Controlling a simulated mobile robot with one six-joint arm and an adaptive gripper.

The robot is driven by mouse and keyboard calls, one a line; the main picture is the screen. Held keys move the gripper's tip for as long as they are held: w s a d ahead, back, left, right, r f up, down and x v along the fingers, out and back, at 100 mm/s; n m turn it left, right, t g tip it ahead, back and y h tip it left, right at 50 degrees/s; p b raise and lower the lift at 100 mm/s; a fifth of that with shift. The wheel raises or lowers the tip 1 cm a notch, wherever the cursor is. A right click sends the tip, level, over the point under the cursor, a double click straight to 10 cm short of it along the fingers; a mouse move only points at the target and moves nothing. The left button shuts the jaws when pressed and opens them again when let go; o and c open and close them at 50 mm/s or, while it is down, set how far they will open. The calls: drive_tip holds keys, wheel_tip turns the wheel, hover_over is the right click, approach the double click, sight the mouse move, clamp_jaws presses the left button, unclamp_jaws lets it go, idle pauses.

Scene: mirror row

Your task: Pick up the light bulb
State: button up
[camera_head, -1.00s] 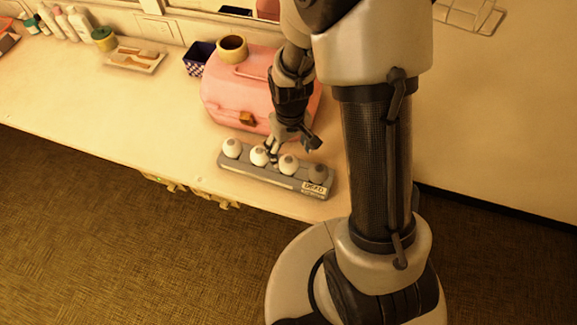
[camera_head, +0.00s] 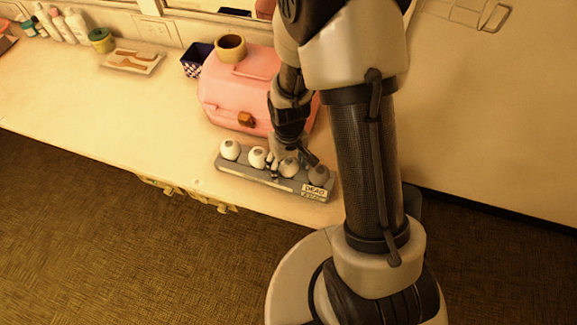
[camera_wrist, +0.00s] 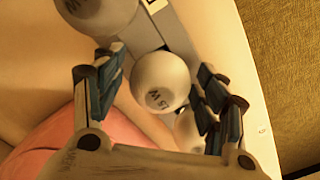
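Several round, pale light bulbs stand in a row in a grey holder (camera_head: 240,172) near the table's front edge. My gripper (camera_head: 291,163) is down at the third bulb from the left (camera_head: 289,168). In the wrist view my gripper (camera_wrist: 160,78) is open, with one finger on each side of a white bulb (camera_wrist: 160,80) marked "15 W". Whether the fingers touch it cannot be told. The darker end bulb (camera_head: 319,175) is just to the right; it also shows in the wrist view (camera_wrist: 95,12). Another bulb (camera_wrist: 188,132) is partly hidden behind the right finger.
A label reading "DEAD" (camera_head: 314,191) is on the holder's right end. A patterned box (camera_head: 196,60), a tray (camera_head: 133,61) and bottles (camera_head: 75,25) are further left.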

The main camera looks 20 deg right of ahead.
drive_tip(key=c, duration=0.8)
drive_tip(key=shift+o, duration=0.2)
drive_tip(key=shift+r, duration=0.1)
